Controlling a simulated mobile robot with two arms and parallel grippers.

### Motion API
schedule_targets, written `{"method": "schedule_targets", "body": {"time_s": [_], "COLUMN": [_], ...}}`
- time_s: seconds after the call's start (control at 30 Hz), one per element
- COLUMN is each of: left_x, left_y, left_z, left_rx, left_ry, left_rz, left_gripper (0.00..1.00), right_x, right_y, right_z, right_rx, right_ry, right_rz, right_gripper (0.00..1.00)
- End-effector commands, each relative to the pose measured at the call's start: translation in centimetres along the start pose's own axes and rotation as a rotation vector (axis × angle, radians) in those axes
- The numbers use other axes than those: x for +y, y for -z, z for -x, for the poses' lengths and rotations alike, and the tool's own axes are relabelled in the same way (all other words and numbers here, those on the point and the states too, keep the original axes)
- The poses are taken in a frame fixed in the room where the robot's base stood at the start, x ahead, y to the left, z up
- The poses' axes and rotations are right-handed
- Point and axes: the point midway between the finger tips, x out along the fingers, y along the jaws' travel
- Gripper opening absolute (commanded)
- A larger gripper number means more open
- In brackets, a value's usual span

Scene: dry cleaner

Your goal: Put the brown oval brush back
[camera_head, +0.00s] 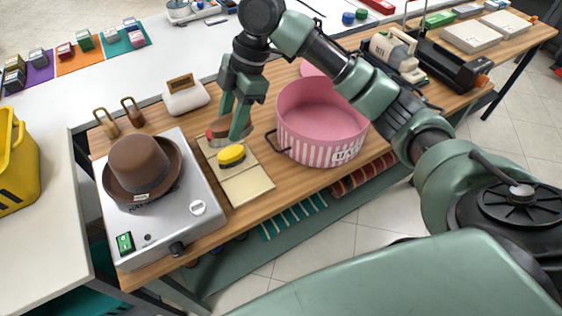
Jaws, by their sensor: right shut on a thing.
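My right gripper (233,124) points down over the far end of a beige tray (248,187). It is shut on the brown oval brush (218,125), which is partly hidden by the fingers. Whether the brush touches the tray is unclear. A yellow oval brush (231,155) lies on the tray, just nearer than the gripper. The nearer part of the tray is bare. A small red patch (209,136) shows beside the brown brush; what it belongs to is unclear. My left gripper is not in view.
A brown hat (143,163) sits on a silver machine (188,180) left of the tray. A pink striped hat box (322,120) stands close on the right. Two brass-looking handles (131,112) and a white block (187,100) stand behind. The wooden table's front edge is near.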

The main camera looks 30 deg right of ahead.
Motion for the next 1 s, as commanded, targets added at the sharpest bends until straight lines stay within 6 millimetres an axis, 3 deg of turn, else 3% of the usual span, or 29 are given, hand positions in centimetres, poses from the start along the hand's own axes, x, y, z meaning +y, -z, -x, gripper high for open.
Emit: {"method": "schedule_targets", "body": {"time_s": [0.07,0.23,0.7,1.0], "left_x": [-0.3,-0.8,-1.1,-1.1], "left_y": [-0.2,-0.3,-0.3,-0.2], "left_z": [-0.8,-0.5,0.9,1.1], "left_rx": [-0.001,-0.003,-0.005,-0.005], "left_ry": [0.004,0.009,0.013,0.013], "left_rz": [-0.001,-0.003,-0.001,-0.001], "left_gripper": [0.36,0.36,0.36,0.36], "right_x": [-0.2,-0.4,-0.4,-0.3], "right_y": [0.1,-0.7,-5.2,-6.2], "right_z": [-0.5,-2.3,-13.1,-15.5], "right_rx": [-0.003,-0.007,-0.006,-0.006], "right_ry": [0.004,0.012,0.009,0.007], "right_rz": [0.012,0.014,0.013,0.015], "right_gripper": [0.02,0.02,0.02,0.02]}}
